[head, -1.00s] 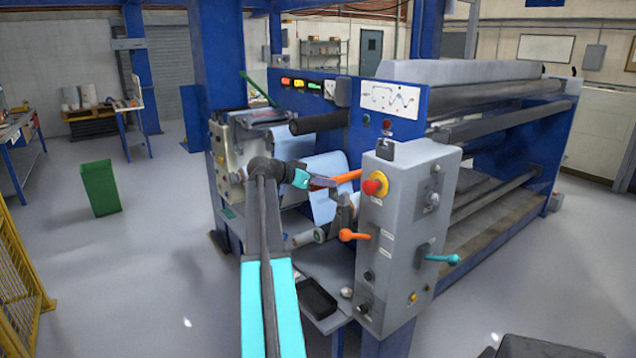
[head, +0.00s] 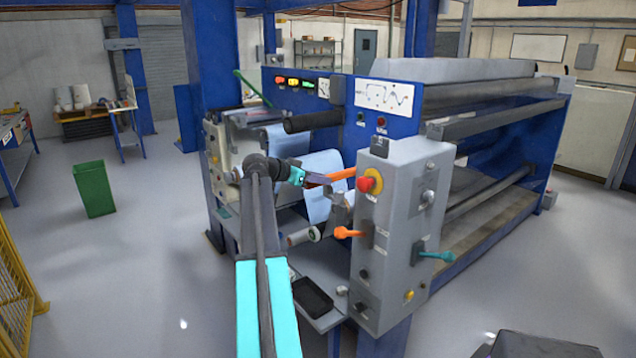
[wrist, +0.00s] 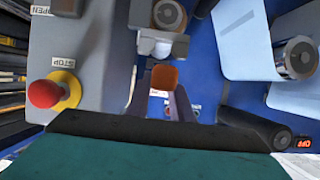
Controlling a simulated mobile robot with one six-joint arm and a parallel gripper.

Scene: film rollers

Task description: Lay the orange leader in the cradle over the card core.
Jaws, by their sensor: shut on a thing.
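My gripper (head: 314,180) is shut on the orange leader (head: 337,175), which runs level toward the grey control box. In the wrist view the leader's orange end (wrist: 164,77) shows between the two dark fingers. A pale grey bracket (wrist: 158,42), which looks like the cradle, lies just beyond the leader in the wrist view. A round tube end with a tan ring (wrist: 168,14), probably the card core, sits at that bracket. The leader appears apart from both. In the head view the bracket (head: 340,210) is partly hidden by the control box.
A black roller (head: 312,121) juts out above. Blue film (head: 322,200) hangs behind the gripper. A shelf (head: 325,318) lies below.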

